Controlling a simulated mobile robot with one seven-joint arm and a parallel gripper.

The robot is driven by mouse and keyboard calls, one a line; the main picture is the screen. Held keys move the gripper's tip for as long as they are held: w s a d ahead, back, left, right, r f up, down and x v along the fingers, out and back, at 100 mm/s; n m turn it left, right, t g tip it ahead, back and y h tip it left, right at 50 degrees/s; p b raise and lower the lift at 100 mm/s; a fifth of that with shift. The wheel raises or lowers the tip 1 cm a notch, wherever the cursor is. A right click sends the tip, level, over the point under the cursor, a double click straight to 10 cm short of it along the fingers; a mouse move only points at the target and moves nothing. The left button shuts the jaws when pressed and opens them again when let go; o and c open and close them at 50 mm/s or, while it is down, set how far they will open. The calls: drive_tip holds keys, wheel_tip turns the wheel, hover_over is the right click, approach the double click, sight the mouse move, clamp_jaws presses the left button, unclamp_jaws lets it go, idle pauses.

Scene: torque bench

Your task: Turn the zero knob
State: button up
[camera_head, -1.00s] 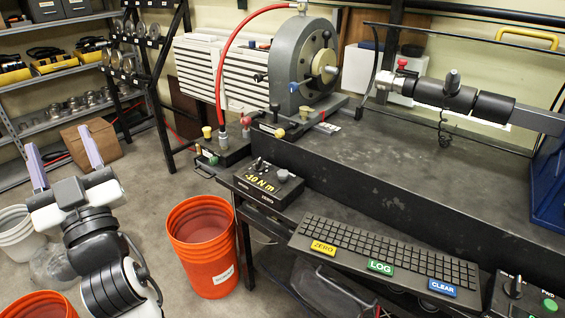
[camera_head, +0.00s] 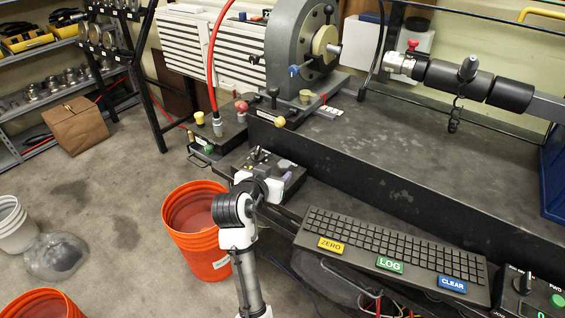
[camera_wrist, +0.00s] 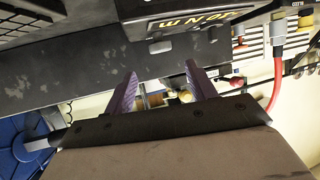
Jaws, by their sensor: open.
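A black box with a yellow "-10 N m" readout stands at the bench's left end in the head view. It carries a black pointer knob (camera_head: 258,155) and a grey round knob (camera_head: 285,165); their labels are unreadable, so I cannot tell which is the zero knob. In the wrist view, the readout box (camera_wrist: 205,22) appears upside down at the top, with a grey knob-like part (camera_wrist: 160,47) at its edge. My gripper (camera_wrist: 160,68) is open, with purple fingers apart and nothing between them. In the head view my wrist partly hides the box and the fingers.
A keyboard (camera_head: 392,242) with ZERO, LOG and CLEAR labels lies to the right. An orange bucket (camera_head: 190,215) stands below the box. Small coloured-knob levers (camera_head: 279,121) stand close behind the box.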

sight(281, 164)
drive_tip(key=p+x, duration=0.1)
drive_tip(key=x, duration=0.6)
drive_tip(key=shift+w+d+f, duration=0.1)
drive_tip(key=shift+w, duration=0.25)
drive_tip(key=shift+c, duration=0.5)
drive_tip(key=c, duration=0.9)
drive_tip(key=shift+w+a+f+m+g+h+b, duration=0.1)
drive_tip(key=shift+a+m+g+h+b, duration=0.1)
drive_tip(key=shift+m+h+b, duration=0.25)
drive_tip(key=shift+a+m+g+h+b, duration=0.1)
drive_tip(key=shift+m+g+h+b, duration=0.1)
drive_tip(key=shift+m+h, duration=0.3)
drive_tip(key=m+g+h+b, duration=0.2)
drive_tip(key=m+h, duration=0.1)
drive_tip(key=shift+w+a+g+b, duration=0.15)
drive_tip(key=shift+w+g+b, duration=0.05)
drive_tip(key=shift+g+b, duration=0.15)
drive_tip(key=shift+w+a+m+g+h+b, duration=0.1)
drive_tip(key=shift+m+g+h+b, duration=0.7)
drive_tip(key=shift+m+g, duration=0.4)
drive_tip(key=shift+w+m+g+h+b, duration=0.1)
drive_tip(key=shift+m+g+h+b, duration=0.7)
drive_tip(key=shift+m, duration=0.45)
drive_tip(key=shift+g, duration=0.35)
